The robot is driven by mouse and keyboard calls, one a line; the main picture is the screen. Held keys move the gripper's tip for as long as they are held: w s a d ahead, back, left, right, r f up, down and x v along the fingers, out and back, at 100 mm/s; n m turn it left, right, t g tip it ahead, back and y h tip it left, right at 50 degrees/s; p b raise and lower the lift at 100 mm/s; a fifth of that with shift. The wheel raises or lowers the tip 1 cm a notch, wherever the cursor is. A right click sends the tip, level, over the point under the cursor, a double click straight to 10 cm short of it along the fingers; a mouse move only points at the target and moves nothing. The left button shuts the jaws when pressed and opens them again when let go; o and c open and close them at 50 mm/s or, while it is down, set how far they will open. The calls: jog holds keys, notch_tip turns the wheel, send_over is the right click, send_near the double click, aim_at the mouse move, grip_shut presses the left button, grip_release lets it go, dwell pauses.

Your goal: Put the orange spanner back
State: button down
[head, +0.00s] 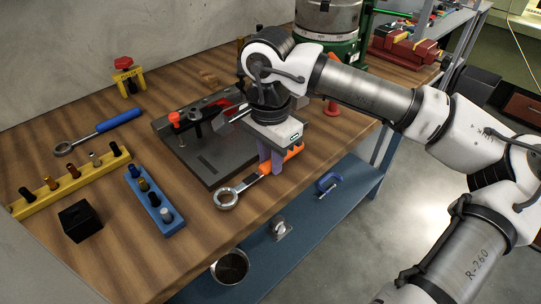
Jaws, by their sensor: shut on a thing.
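The orange spanner has an orange handle (293,153) and a metal ring end (227,198). My gripper (277,167) is shut around the handle, and its fingers hide part of it. The spanner lies slantwise in the picture, with the ring end at lower left over the wooden bench near its front edge. I cannot tell its height above the bench. Behind it is a dark grey tray (208,162) with a raised holed rail at the back. My wrist hides the tray's right part.
A blue-handled spanner (118,120) lies at the left. A yellow rack (78,184) and a blue rack (157,203) hold pegs, with a black block (80,220) in front. A yellow stand with a red knob (124,65) is behind. A red vise (405,47) stands at far right.

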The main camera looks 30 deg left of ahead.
jog(key=shift+f, duration=0.25)
jog(key=c, duration=1.2)
grip_release()
jog(key=shift+r, duration=0.1)
